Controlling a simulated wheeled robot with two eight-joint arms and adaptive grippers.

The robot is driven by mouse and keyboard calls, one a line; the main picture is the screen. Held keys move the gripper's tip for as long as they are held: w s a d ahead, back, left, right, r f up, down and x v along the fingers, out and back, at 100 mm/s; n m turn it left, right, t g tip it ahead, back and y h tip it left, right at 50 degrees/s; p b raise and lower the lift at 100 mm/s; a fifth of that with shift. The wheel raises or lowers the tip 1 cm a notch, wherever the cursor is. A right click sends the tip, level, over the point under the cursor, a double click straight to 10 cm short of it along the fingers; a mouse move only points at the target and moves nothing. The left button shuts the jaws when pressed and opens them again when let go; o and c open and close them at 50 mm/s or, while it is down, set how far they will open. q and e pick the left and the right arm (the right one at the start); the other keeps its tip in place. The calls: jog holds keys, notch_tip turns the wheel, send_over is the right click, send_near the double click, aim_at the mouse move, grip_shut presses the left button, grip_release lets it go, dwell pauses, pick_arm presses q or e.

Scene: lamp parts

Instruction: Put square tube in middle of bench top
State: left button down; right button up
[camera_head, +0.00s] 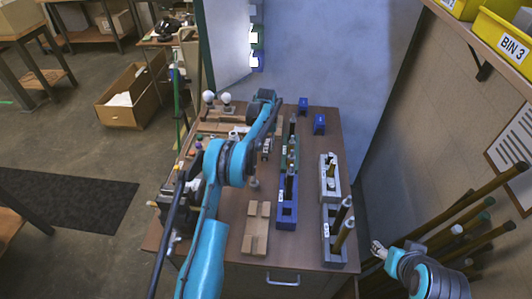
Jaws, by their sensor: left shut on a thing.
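The bench top (227,225) is brown wood and stands in front of me, with parts around its edges. My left arm reaches over it from the lower left. My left gripper (266,149) is small and partly hidden by the arm, low over the middle of the bench. It is shut on a small part, which I take to be the square tube; its shape is hard to make out. My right gripper (378,249) is off the bench's right side, away from the parts; its fingers are too small to judge.
A blue holder (287,214) and grey holders (326,243) with upright tubes stand on the right. Wooden blocks (256,228) lie near the front. White bulbs (209,97) stand at the back left. Shelf bins (499,38) hang upper right.

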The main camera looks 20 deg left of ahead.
aim_at(266, 147)
pick_arm(q)
notch_tip(266, 147, down, 3)
jog(key=shift+f+b, duration=0.1)
jog(key=shift+b, duration=0.2)
jog(key=c, duration=1.3)
grip_release()
jog(key=shift+f, duration=0.1)
jog(key=shift+o, duration=0.2)
